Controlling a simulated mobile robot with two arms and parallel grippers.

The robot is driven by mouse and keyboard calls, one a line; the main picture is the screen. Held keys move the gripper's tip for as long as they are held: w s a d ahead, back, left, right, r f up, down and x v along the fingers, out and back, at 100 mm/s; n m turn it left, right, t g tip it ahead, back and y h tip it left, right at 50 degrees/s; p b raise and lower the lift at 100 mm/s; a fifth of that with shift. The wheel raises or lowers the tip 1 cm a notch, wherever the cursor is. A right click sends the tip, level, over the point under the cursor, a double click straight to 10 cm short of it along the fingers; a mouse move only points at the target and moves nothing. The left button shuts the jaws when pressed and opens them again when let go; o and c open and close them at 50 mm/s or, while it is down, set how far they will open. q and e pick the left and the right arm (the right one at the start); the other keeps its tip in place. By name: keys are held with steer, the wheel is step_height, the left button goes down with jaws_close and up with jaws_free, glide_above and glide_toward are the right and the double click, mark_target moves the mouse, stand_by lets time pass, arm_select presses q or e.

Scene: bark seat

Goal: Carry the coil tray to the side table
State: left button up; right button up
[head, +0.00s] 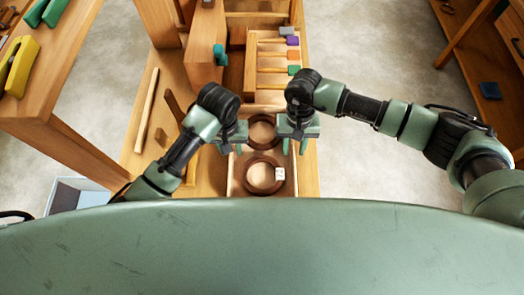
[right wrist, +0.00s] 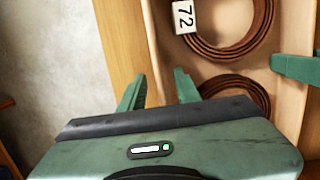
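The coil tray (head: 236,186) is a shallow pale wooden tray on the wooden bench. It holds two brown coils, a near one (head: 250,186) and a far one (head: 262,122); a white tag reading 72 (right wrist: 183,17) lies at the near coil. My right gripper (head: 297,146) is open at the tray's right wall, with its fingers (right wrist: 158,92) apart on either side of that wall. My left gripper (head: 232,147) is at the tray's left wall and looks open; one finger shows inside the tray in the right wrist view (right wrist: 295,68). I cannot tell which surface is the side table.
A rack of tools with coloured handles (head: 275,68) lies beyond the tray. A wooden vise-like block (head: 205,45) and loose wood strips (head: 146,110) lie left. Another wooden table (head: 50,80) with a yellow tool (head: 20,66) stands at left.

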arm_select(q)
steer(key=shift+f, duration=0.1)
arm_select(e)
steer(key=shift+f, duration=0.15)
arm_select(q)
jaws_close()
arm_select(e)
jaws_close()
stand_by(1.0)
